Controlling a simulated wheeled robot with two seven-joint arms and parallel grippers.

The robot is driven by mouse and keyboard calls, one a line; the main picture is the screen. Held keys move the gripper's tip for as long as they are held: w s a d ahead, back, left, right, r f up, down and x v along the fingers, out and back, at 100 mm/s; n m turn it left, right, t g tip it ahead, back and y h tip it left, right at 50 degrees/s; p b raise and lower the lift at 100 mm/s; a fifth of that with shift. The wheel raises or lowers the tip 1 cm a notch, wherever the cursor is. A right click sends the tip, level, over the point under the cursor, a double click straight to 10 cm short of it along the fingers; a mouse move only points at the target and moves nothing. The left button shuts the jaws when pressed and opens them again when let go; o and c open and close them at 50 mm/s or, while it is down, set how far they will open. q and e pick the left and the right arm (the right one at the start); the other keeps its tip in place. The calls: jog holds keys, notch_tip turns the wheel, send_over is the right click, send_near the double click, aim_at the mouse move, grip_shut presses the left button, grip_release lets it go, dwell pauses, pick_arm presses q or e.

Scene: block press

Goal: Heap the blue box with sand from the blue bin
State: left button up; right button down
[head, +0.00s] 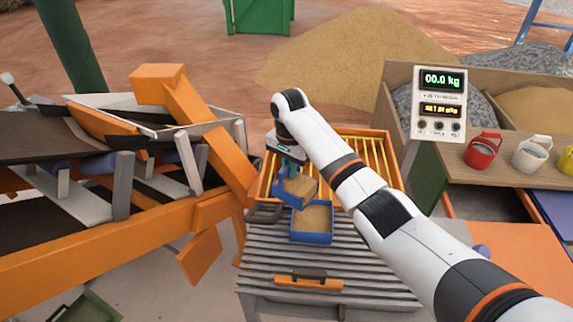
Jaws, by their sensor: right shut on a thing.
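My right gripper (289,165) reaches in from the right and points down. It is shut on a small blue container (300,188) that holds sand and looks tilted. I cannot tell whether this is a scoop or the blue bin. Just below and in front of it, the blue box (311,238) sits on the slatted grey table, with sand (312,219) inside up to near its rim. The held container overlaps the box's back edge in the picture, so I cannot tell whether they touch. My left gripper is not in view.
An orange slatted frame (391,160) lies behind the box. An orange-handled tool (309,283) lies on the grey table (375,270) in front. An orange conveyor (100,245) stands left.

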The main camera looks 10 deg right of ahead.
jog(key=shift+s+d+r+t+y, duration=0.2)
jog(key=shift+s+d+t+y, duration=0.1)
jog(key=shift+d+t, duration=0.15)
jog(key=shift+s+d+r+t+y, duration=0.25)
jog(key=shift+s+d+t+y, duration=0.3)
jog(key=shift+s, duration=0.05)
jog(key=shift+s+d+r+t+y, duration=0.2)
jog(key=shift+s+d+t+y, duration=0.3)
jog(key=shift+s+d+y, duration=0.1)
jog(key=s+d+t+y+b, duration=0.2)
jog(key=s+d+t+y, duration=0.2)
jog(key=shift+s+d+f+t+y, duration=0.15)
jog(key=shift+s+t+y, duration=0.2)
jog(key=shift+t, duration=0.05)
dwell(0.7)
